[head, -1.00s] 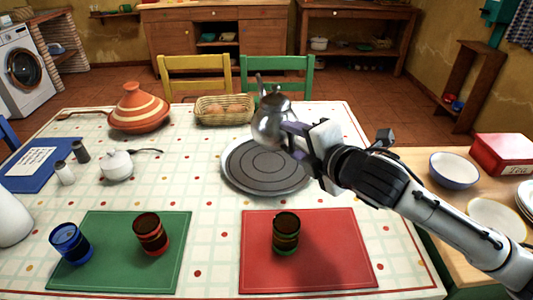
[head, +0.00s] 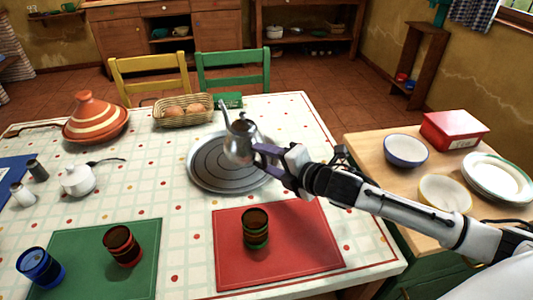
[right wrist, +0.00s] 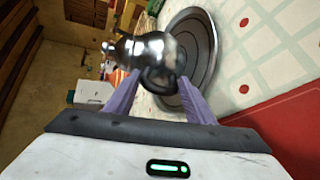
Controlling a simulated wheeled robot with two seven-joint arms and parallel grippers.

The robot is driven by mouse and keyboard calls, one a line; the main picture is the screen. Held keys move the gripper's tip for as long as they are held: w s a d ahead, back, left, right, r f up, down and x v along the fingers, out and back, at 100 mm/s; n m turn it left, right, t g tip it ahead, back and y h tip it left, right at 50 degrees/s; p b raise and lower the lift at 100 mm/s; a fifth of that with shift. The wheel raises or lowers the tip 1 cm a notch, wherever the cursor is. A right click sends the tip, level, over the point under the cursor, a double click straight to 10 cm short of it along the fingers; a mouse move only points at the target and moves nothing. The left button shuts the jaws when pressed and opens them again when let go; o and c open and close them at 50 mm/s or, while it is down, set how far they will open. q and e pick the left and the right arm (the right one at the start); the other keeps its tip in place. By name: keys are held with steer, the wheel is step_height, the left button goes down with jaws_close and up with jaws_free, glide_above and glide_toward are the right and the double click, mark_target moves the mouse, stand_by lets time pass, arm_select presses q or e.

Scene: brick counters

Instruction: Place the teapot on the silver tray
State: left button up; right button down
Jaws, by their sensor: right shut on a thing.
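The shiny metal teapot (head: 240,141) is in my right gripper (head: 262,158), which is shut on its handle side. The teapot is over the right part of the round silver tray (head: 207,172), its spout pointing up and left. I cannot tell whether its base touches the tray. In the right wrist view the teapot (right wrist: 150,52) sits between the purple fingers (right wrist: 155,95), with its dark handle nearest, and the tray (right wrist: 205,70) is beside and behind it. My left gripper is out of view.
A basket of eggs (head: 183,110) and a striped tagine (head: 95,120) stand behind and left. A cup (head: 256,228) stands on the red mat (head: 310,255) in front. Bowls (head: 405,150) and a red tin (head: 454,130) are on the right counter.

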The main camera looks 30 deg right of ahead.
steer(key=shift+w+f, duration=0.1)
steer(key=shift+f, duration=1.35)
steer(key=shift+f+b, duration=0.15)
steer(key=shift+b, duration=0.15)
steer(key=c, duration=0.8)
jaws_free()
steer(key=shift+f, duration=0.25)
steer(key=shift+r, duration=0.1)
steer(key=v, duration=1.2)
